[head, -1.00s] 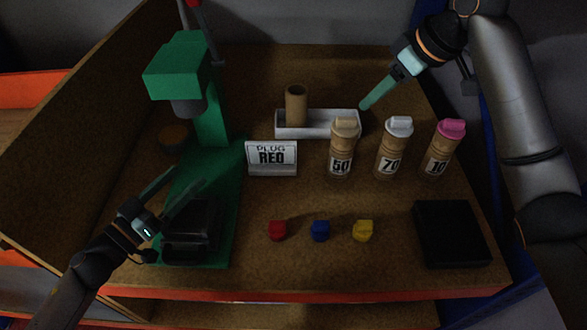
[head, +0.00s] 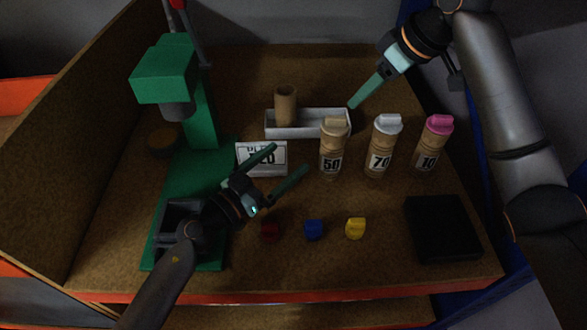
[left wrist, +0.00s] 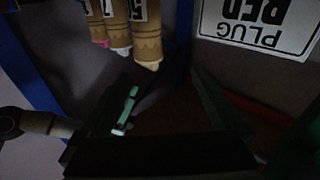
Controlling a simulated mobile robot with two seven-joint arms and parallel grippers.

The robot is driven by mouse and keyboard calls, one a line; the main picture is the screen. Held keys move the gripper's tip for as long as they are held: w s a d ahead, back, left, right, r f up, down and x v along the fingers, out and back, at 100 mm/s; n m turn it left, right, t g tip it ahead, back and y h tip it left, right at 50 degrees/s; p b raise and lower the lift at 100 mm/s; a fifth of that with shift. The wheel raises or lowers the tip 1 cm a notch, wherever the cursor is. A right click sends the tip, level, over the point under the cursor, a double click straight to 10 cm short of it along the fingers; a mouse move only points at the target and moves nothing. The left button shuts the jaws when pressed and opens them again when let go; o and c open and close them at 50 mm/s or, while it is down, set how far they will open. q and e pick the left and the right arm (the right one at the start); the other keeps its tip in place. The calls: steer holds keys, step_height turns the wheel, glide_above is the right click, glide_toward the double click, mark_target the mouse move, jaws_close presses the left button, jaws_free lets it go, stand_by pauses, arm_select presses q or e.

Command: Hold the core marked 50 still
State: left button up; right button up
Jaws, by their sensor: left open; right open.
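The core marked 50 (head: 332,158) stands upright, tan-topped, leftmost of three cores. My left gripper (head: 290,157) is open and empty, its fingers pointing up and right toward this core, a short way off to its left and not touching it. In the left wrist view the 50 core (left wrist: 147,32) shows upside down at the top, beyond the fingers. My right gripper (head: 351,106) is empty above the white tray's right end, behind the cores; its fingers overlap, so the gap is hidden.
Cores 70 (head: 381,150) and 10 (head: 431,148) stand to the right. The PLUG RED sign (head: 249,160) is partly behind my left gripper. Red (head: 270,231), blue (head: 313,230) and yellow (head: 355,228) plugs lie in front. A green press (head: 200,120) is left.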

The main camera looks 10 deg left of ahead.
mark_target(325, 147)
arm_select(q)
steer(key=shift+m+g, duration=0.6)
steer(key=x, duration=0.4)
steer(key=d+f+x, duration=0.1)
steer(key=x, duration=0.4)
steer(key=s+f+x, duration=0.1)
steer(key=x, duration=0.4)
steer(key=shift+d, duration=0.35)
steer(key=shift+c, duration=0.2)
